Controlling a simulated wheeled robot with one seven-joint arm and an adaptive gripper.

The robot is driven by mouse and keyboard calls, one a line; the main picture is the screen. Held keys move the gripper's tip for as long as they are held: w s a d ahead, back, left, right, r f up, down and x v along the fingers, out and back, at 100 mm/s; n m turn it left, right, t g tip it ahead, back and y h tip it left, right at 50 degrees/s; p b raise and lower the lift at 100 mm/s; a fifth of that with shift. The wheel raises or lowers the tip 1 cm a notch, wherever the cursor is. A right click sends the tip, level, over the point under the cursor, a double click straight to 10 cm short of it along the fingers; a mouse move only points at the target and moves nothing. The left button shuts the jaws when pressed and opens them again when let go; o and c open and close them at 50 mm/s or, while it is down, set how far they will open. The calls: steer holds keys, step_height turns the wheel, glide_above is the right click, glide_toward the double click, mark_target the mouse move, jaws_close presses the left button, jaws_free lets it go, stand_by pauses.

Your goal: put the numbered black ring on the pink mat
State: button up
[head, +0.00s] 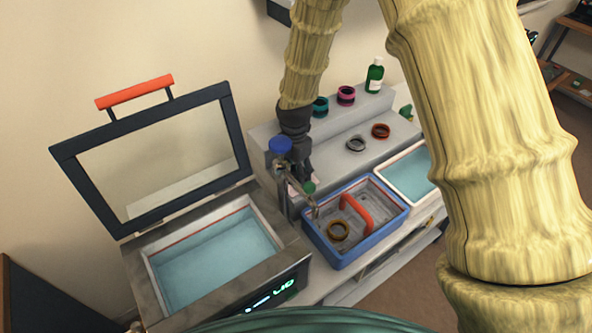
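I cannot make out a numbered black ring. Two dark rings with coloured bands, one teal (320,107) and one magenta (346,96), stand on the upper step; no numbers are readable.
A silver ring (356,144) and red ring (381,131) lie on the lower step. A green bottle (374,76) stands above. In front are a blue-rimmed basin (340,263) with a red-handled basket and brass ring (339,231), a white tray (432,190) and an open-lidded bath (283,272).

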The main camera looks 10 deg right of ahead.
steer(key=o, duration=0.3)
steer(key=shift+r+b, duration=1.8)
steer(key=shift+r, duration=4.35)
